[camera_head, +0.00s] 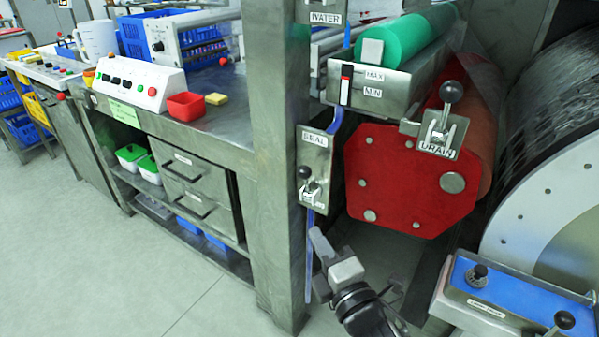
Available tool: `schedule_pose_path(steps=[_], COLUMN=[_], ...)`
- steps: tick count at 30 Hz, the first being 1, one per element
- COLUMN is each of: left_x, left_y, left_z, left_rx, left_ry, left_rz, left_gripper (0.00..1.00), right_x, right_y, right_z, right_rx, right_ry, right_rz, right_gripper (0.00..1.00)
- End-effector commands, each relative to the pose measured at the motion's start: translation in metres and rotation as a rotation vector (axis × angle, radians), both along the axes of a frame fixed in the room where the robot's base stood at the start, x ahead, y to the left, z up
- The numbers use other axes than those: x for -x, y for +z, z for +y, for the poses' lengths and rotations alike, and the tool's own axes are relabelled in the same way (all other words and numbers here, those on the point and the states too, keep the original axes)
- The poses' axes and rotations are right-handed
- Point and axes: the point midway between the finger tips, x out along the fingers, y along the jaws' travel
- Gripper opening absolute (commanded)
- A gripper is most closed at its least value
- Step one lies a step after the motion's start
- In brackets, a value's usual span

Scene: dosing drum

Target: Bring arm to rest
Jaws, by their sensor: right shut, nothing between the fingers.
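My right gripper (318,240) is in the lower middle of the head view, and its dark wrist comes up from the bottom edge. Its grey fingers are shut and empty. They point up and to the left, just below the SEAL lever plate (314,160) in the picture, and look apart from the lever. My left gripper is not in view.
A steel post (278,150) stands left of my right gripper. A red drum end (405,185) with a DRAIN lever (440,128) is above right. A blue control panel (515,292) is at lower right. A steel bench (225,130) stands left, with open floor (60,250) before it.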

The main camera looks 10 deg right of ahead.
Motion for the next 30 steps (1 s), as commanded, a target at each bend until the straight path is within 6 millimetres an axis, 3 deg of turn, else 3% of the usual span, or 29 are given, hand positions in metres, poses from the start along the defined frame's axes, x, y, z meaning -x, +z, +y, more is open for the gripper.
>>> schedule_pose_path(steps=[5,8,12,18,21,30], left_x=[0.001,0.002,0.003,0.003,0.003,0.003], left_y=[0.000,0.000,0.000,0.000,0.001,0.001], left_z=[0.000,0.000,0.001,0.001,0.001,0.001], left_rx=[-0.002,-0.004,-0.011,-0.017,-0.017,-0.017], left_ry=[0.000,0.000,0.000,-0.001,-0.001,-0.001], left_rz=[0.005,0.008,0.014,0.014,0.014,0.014], left_gripper=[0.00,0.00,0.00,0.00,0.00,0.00], right_x=[0.014,0.040,0.090,0.146,0.157,0.158], right_y=[-0.019,-0.048,-0.091,-0.122,-0.127,-0.127], right_z=[-0.010,-0.026,-0.045,-0.054,-0.054,-0.054], right_rx=[-0.165,-0.461,-0.955,-1.446,-1.544,-1.549], right_ry=[-0.015,-0.063,-0.194,-0.394,-0.442,-0.444], right_rz=[0.127,0.336,0.654,0.928,0.976,0.978], right_gripper=[0.00,0.00,0.00,0.00,0.00,0.00])
